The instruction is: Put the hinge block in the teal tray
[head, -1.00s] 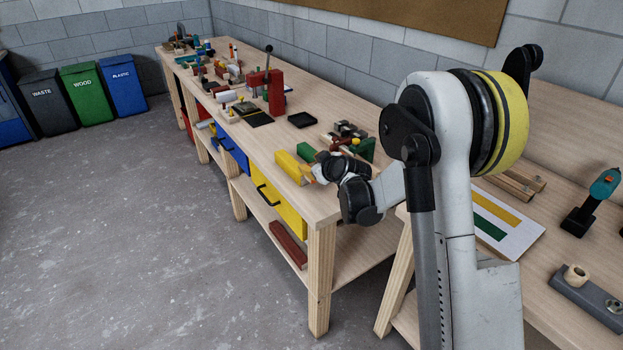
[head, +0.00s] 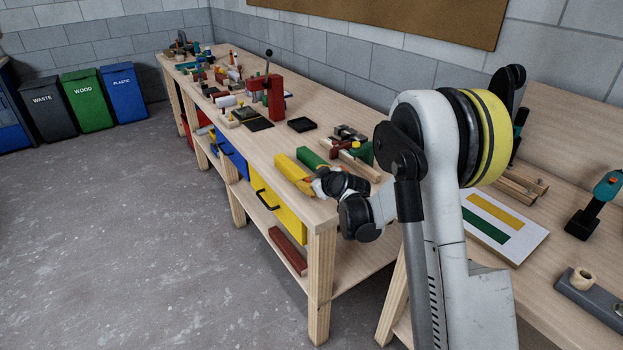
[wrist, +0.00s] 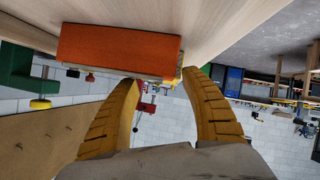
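My gripper (head: 306,185) is low over the near end of the workbench, by a yellow batten (head: 291,167). In the wrist view its two yellow fingers (wrist: 165,76) are apart, with background showing between them. An orange-red block (wrist: 120,50) lies just past the fingertips, extending left of them; contact is unclear, and I cannot match it surely to a block in the head view. A small teal shape, perhaps the teal tray (head: 186,58), shows at the bench's far end. I cannot make out the hinge block for certain.
A green batten (head: 312,159) and a green clamp (head: 364,153) with a pale wood piece (head: 357,165) stand by the gripper. A red press (head: 273,97) and a black tray (head: 301,125) are farther along. A second bench (head: 530,255) is at right. The floor at left is clear.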

